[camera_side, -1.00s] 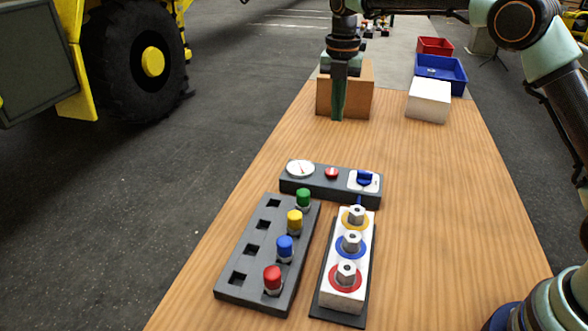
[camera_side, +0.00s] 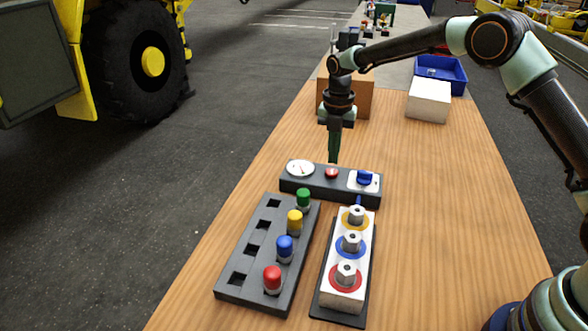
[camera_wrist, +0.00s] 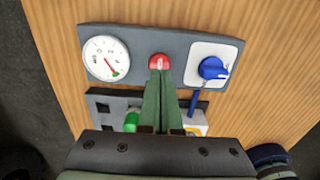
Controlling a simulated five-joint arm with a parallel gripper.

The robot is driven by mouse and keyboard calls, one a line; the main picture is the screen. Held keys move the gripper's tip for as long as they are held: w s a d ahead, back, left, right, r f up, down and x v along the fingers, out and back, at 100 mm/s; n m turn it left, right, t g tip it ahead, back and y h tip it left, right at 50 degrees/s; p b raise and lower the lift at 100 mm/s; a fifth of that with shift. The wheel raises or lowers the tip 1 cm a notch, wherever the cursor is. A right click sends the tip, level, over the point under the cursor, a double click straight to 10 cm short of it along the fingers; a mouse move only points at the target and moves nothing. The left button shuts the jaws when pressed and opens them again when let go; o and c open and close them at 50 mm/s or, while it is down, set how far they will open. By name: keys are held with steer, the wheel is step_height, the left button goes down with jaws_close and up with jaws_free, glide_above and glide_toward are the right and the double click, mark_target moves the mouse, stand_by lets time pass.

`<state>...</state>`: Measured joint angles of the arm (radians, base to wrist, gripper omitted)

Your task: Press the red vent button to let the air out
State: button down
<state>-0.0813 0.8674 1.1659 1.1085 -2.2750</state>
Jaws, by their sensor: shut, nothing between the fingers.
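The red vent button (camera_side: 331,173) sits in the middle of a dark grey panel (camera_side: 314,187), between a round white gauge (camera_side: 300,168) and a blue knob (camera_side: 365,178) on a white plate. The button (camera_wrist: 159,62) also shows in the wrist view, with the gauge (camera_wrist: 106,59) at left and the knob (camera_wrist: 213,69) at right. My gripper (camera_side: 333,161) is shut and empty, pointing down just above or behind the button. In the wrist view its green fingertips (camera_wrist: 160,74) overlap the button's lower edge; I cannot tell whether they touch it.
A grey rack (camera_side: 254,271) with red, blue, yellow and green caps stands in front of the panel. Beside it is a white block (camera_side: 343,285) with three metal fittings on coloured rings. A brown box (camera_side: 362,98), white box (camera_side: 429,101) and blue bin (camera_side: 441,72) stand farther back. The table's right side is clear.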

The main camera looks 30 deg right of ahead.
mark_target(333, 171)
steer(key=shift+f, duration=1.25)
steer(key=shift+f, duration=0.1)
steer(key=shift+s+f, duration=0.1)
steer(key=shift+f, duration=0.95)
step_height(333, 171, up, 16)
steer(key=shift+w+f, duration=0.2)
steer(key=shift+w, duration=0.2)
steer(key=shift+a, duration=0.1)
